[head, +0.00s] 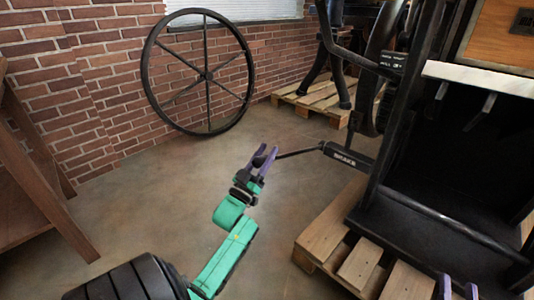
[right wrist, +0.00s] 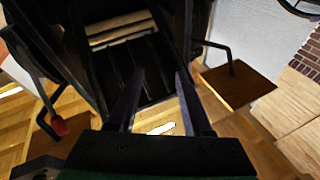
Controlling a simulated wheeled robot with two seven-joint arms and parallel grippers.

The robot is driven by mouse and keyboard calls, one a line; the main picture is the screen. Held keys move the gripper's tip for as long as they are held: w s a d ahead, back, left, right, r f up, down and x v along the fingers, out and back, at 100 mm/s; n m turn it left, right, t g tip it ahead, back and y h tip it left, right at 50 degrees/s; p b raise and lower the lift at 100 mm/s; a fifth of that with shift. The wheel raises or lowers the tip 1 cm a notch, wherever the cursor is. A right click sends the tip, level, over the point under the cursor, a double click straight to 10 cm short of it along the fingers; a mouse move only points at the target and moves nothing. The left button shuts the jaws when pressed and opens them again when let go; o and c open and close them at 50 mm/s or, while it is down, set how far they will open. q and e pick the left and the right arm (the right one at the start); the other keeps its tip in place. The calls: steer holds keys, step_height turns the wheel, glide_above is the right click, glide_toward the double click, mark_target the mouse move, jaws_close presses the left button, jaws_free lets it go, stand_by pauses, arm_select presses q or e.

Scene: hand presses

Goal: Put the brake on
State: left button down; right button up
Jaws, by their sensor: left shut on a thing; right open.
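The brake lever (head: 299,152) is a thin black rod. It runs left from a black block marked BRAKE (head: 347,156) on the side of the black press (head: 440,150). My left gripper (head: 263,159), with purple fingers on a green arm, is shut on the lever's free left end; the fingers hide that end. My right gripper (head: 458,288) shows only its purple fingertips at the bottom edge of the head view. In the right wrist view its two fingers (right wrist: 157,88) stand apart with nothing between them, in front of a dark frame.
The press stands on a wooden pallet (head: 317,241). A large spoked wheel (head: 205,76) leans on the brick wall. A wooden table (head: 35,165) is at the left. The floor between is clear.

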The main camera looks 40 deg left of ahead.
arm_select(q)
steer(key=shift+s+f+b, duration=0.25)
steer(key=shift+f+b, duration=0.45)
steer(key=shift+f, duration=0.35)
arm_select(e)
step_height(320, 180, up, 17)
steer(key=s+d+n+t+y, duration=0.1)
steer(key=d+t+y, duration=0.1)
steer(key=t, duration=0.3)
steer(key=shift+d+n+t, duration=0.15)
steer(key=shift+n+t, duration=0.15)
arm_select(q)
steer(key=shift+s, duration=0.1)
steer(key=shift+c, duration=2.1)
jaws_free()
steer(key=shift+f, duration=0.1)
steer(key=shift+r, duration=0.2)
arm_select(e)
steer(key=shift+s, duration=0.1)
